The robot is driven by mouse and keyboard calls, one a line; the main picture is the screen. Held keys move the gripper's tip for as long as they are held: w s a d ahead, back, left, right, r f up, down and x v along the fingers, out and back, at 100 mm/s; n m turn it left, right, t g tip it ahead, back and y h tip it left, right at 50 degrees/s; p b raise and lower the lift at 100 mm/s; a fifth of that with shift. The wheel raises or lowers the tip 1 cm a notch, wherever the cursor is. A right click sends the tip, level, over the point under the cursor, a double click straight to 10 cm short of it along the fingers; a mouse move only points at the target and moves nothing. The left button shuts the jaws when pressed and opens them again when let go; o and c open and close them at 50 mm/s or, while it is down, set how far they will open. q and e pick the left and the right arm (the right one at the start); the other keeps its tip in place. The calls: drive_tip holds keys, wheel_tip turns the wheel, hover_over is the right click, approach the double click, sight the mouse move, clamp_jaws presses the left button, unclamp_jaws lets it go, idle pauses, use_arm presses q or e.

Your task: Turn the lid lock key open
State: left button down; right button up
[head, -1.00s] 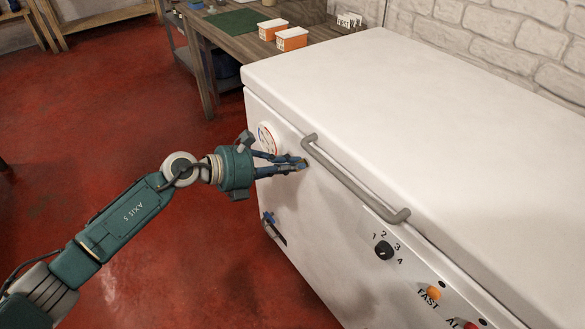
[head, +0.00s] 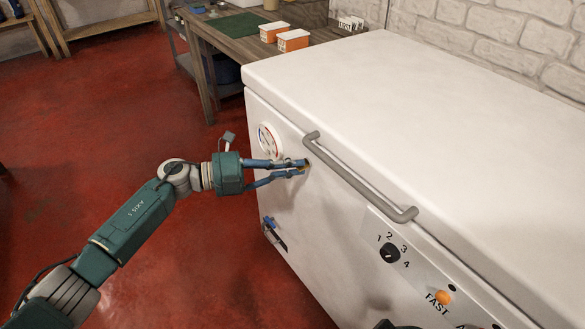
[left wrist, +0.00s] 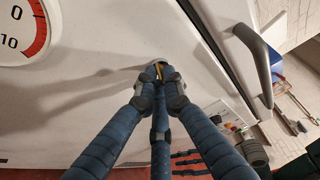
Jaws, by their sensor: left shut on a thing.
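The lid lock key (left wrist: 158,71) shows as a small brass-yellow piece at the white chest freezer's front (head: 300,240), mostly hidden by my fingertips. In the head view the lock spot lies just below the left end of the grey lid handle (head: 360,182). My left gripper (head: 303,167) reaches in from the left and is shut on the key. In the left wrist view its blue fingers (left wrist: 158,90) close around the key from both sides, against the white panel. The lid (head: 420,110) is down.
A round dial gauge (head: 268,140) sits left of the key. A blue-handled fitting (head: 271,230) is lower on the front. A numbered knob (head: 390,253) and an orange button (head: 443,297) are to the right. A workbench (head: 225,45) stands behind. Red floor lies open at left.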

use_arm(q)
drive_tip(key=shift+f+n+h+b, duration=0.15)
drive_tip(key=shift+n+h+b, duration=0.25)
drive_tip(key=shift+n, duration=0.7)
use_arm(e)
drive_tip(key=shift+v, duration=1.3)
use_arm(q)
drive_tip(key=c, duration=1.9)
unclamp_jaws()
drive_tip(key=shift+o, duration=0.2)
use_arm(e)
drive_tip(key=shift+w, duration=0.1)
use_arm(q)
drive_tip(key=shift+a, duration=0.1)
use_arm(e)
drive_tip(key=shift+r, duration=0.1)
use_arm(q)
drive_tip(key=v, duration=1.1)
drive_tip(key=shift+a+f, duration=0.2)
drive_tip(key=shift+a, duration=0.2)
drive_tip(key=shift+s, duration=0.1)
